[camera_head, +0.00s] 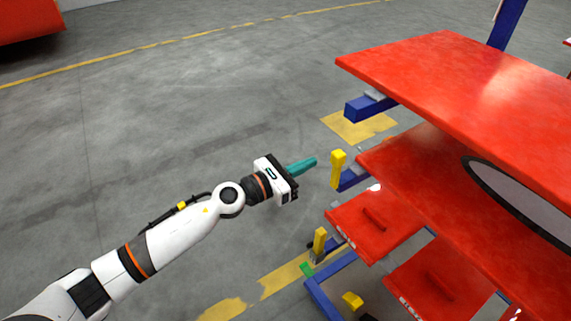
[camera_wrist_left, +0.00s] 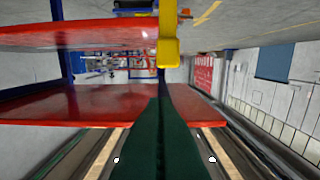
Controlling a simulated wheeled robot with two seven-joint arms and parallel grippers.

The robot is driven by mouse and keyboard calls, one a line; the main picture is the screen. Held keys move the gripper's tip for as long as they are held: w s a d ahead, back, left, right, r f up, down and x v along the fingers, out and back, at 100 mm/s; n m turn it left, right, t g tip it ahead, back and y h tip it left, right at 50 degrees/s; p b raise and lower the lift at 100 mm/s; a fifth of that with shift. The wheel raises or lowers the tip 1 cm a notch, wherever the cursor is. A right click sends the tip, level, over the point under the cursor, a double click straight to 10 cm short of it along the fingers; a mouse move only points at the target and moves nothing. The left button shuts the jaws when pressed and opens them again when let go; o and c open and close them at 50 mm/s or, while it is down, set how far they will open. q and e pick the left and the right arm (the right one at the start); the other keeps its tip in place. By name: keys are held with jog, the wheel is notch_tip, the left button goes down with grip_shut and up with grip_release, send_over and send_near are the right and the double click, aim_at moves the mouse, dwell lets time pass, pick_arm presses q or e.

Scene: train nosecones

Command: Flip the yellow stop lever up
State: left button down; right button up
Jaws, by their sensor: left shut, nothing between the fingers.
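A yellow stop lever (camera_head: 338,169) stands upright on the end of a blue rack arm, beside the edge of the middle red panel. In the left wrist view the yellow lever (camera_wrist_left: 168,40) shows at the top centre, just beyond the fingertips. My left gripper (camera_head: 314,161) is shut and empty, its teal fingers pointing right at the lever. In the head view a small gap shows between fingertips and lever. In the left wrist view the closed green fingers (camera_wrist_left: 166,100) reach up close to the lever's lower end; I cannot tell whether they touch. My right gripper is not in view.
Large red panels lie on the blue rack, the top one (camera_head: 450,70) overhanging to the right. Another blue rack arm (camera_head: 365,108) sticks out above. A lower yellow lever (camera_head: 320,241) stands below. The grey floor (camera_head: 150,130) on the left is clear.

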pick_arm(q)
jog(key=a+r, duration=0.1)
jog(key=s+a+r+p, duration=0.1)
jog(key=a+r, duration=0.1)
jog(key=shift+s+a+r+p, duration=0.3)
jog(key=shift+a+r+p, duration=0.05)
jog(key=shift+a+r, duration=0.05)
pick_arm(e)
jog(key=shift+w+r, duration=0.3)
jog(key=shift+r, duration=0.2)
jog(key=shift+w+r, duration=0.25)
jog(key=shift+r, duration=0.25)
